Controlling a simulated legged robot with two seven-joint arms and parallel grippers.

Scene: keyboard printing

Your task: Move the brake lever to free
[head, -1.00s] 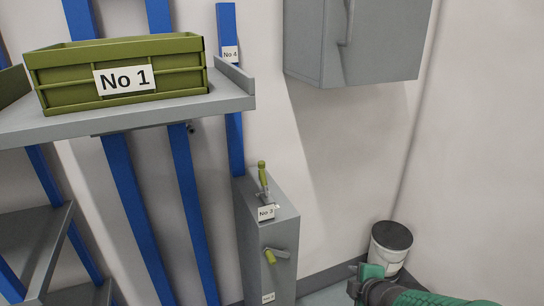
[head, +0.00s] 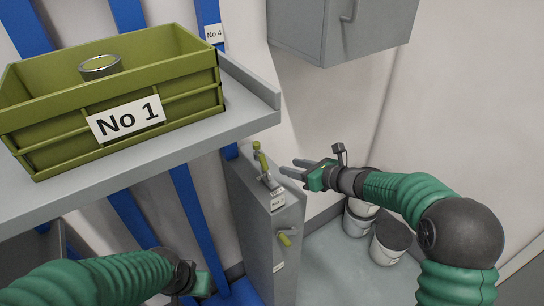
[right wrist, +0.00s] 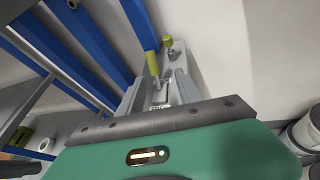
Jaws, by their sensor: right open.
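A grey cabinet (head: 272,235) stands against the wall below the shelf. On its top is a lever with a green handle (head: 261,158), roughly upright. A second green-handled lever (head: 285,239) sticks out of its front face. The pictures do not show which is the brake lever. My right gripper (head: 288,168) is open and empty, just right of the top lever, its fingers pointing at it. In the right wrist view a green handle (right wrist: 153,63) shows ahead beyond the gripper. My left gripper (head: 200,284) is low at the left; its fingers cannot be made out.
A green crate marked No 1 (head: 185,104), with a can (head: 99,67) inside, sits on a grey shelf (head: 245,118) left of the cabinet. A grey wall box (head: 345,28) hangs above. White buckets (head: 390,243) stand on the floor at right. Blue posts (head: 190,215) rise behind the shelf.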

